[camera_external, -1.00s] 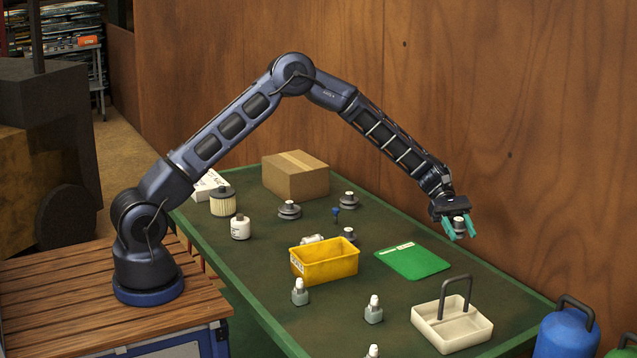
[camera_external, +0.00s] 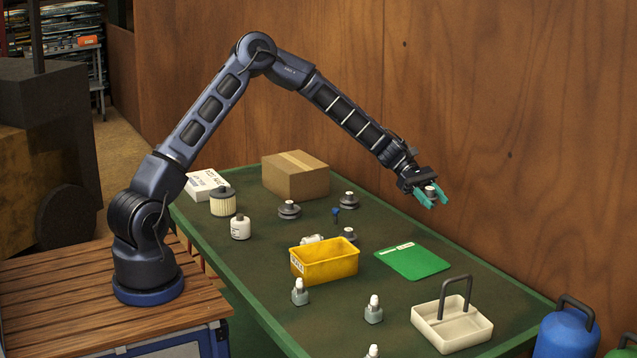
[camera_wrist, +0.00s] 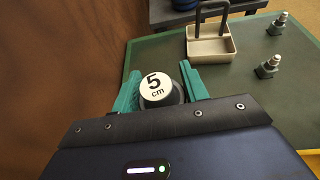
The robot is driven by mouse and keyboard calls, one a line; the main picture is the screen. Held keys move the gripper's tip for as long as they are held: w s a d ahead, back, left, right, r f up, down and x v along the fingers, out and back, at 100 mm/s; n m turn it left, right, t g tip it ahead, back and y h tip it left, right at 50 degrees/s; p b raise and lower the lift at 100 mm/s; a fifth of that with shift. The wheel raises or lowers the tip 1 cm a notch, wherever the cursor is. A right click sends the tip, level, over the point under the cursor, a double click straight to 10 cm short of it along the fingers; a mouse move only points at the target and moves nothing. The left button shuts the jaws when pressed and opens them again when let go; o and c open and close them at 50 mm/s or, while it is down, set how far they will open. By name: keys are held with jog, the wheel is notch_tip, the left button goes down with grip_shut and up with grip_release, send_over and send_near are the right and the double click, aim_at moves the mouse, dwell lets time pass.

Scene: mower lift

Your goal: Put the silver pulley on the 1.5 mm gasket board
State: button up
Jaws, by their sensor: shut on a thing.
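My gripper (camera_external: 431,198) is shut on a small grey round piece (camera_external: 431,191) with a white top, held in the air above the far right of the table. In the wrist view the piece (camera_wrist: 156,89) sits between the teal fingers, and its white top reads "5 cm". It looks like a pulley, but its lower part is hidden. A flat green board (camera_external: 413,263) with a small label lies on the table below my gripper; the label is too small to read. Stepped grey pulleys stand on the table, one at the back (camera_external: 348,200) and one further left (camera_external: 289,210).
A yellow bin (camera_external: 324,262) stands left of the board, with another grey pulley (camera_external: 349,234) behind it. A cream caddy with a handle (camera_external: 452,327) stands in front right. A cardboard box (camera_external: 296,176) is at the back. The wooden wall (camera_external: 480,120) rises behind the table.

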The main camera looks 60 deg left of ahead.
aim_at(416, 262)
jog(key=a, duration=0.2)
jog(key=a+n+t, duration=0.1)
jog(key=shift+s+a+r, duration=0.2)
jog(key=shift+a, duration=0.2)
jog(key=f, duration=2)
jog(key=shift+s+a, duration=0.1)
jog(key=shift+a, duration=0.3)
jog(key=o, duration=1)
jog(key=shift+f, duration=0.1)
